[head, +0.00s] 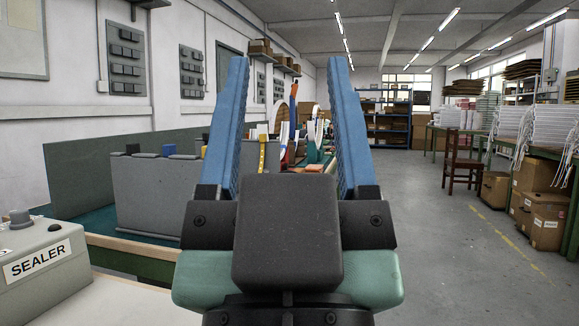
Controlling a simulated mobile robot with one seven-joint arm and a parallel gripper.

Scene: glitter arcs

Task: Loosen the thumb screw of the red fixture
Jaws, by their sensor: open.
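My gripper (288,62) fills the middle of the head view, its two blue fingers upright, wide apart and empty. Beyond it, between the fingers, small red parts (285,154) show on a distant bench, among white arcs or discs and green parts (325,162). They are too small and too far behind my gripper to tell which is the red fixture, and I cannot make out a thumb screw. My gripper appears well short of them and touches nothing. Its dark palm block hides part of the bench.
A grey box labelled SEALER (40,262) stands on a pale surface at lower left. A grey panel (150,190) with coloured blocks on top stands on the left bench. Cardboard boxes (548,220) and a wooden chair (464,160) are at right. The grey floor (450,270) between is clear.

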